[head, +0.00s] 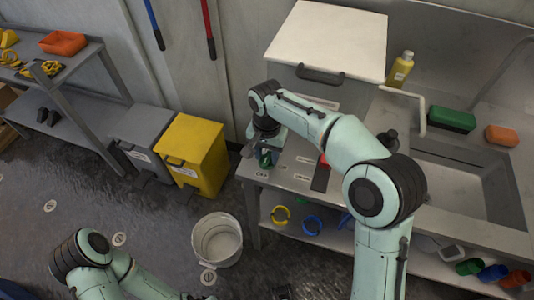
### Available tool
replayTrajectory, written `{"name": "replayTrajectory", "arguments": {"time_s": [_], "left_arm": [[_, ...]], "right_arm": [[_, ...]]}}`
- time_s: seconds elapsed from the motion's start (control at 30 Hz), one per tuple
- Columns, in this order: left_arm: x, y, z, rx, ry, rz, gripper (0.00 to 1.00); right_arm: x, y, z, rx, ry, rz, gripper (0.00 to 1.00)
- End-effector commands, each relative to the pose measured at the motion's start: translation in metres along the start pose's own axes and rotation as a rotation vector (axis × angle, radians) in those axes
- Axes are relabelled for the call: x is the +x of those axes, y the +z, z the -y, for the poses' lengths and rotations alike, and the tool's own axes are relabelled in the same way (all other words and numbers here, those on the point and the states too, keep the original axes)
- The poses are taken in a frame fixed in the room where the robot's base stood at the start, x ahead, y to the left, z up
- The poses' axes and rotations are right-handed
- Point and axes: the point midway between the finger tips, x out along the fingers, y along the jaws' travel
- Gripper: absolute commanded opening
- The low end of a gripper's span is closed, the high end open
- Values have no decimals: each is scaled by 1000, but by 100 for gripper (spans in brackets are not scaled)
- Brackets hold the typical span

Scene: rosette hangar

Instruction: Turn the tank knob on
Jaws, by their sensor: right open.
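My right arm reaches over the steel counter from the lower right. Its gripper (256,154) is open at the counter's left end, pointing down. A small green part (265,159) shows right beside the fingers; I cannot tell whether they touch it or whether it is the tank knob. A red part (323,160) shows farther right, partly hidden behind my right arm. A white-topped box with a dark handle (330,42) stands at the back of the counter; I cannot tell if it is the tank. My left arm is at the lower left, with its gripper out of view.
A sink (465,185) is at the right, with a yellow bottle (399,70), a green block (451,119) and an orange block (502,136) behind it. A yellow bin (193,154), grey bin (143,140) and white bucket (217,240) stand on the floor left of the counter.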

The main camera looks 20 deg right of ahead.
Motion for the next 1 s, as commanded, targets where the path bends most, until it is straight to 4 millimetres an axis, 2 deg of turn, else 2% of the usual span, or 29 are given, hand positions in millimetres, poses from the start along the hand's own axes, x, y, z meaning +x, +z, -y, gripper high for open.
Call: {"name": "replayTrajectory", "arguments": {"time_s": [0.23, 0.27, 0.3, 0.37, 0.4, 0.77, 1.0], "left_arm": [[0, 0, 0, 0, 0, 0, 62], [0, 0, 0, 0, 0, 0, 62], [0, 0, 0, 0, 0, 0, 62], [0, 0, 0, 0, 0, 0, 62], [0, 0, 0, 0, 0, 0, 62], [-3, 0, -1, 0, 0, -1, 62], [-13, -2, -5, 2, 2, -5, 62]], "right_arm": [[1, 0, 0, 0, 0, 0, 40], [1, 0, 0, 0, 0, 0, 37], [1, 0, 0, 0, 0, 0, 24], [1, 0, 0, 0, 0, 0, 5], [1, 0, 0, 0, 0, 0, 0], [0, 0, 0, -32, 0, 0, 0], [-1, 0, 0, -161, 0, 1, 0]]}}
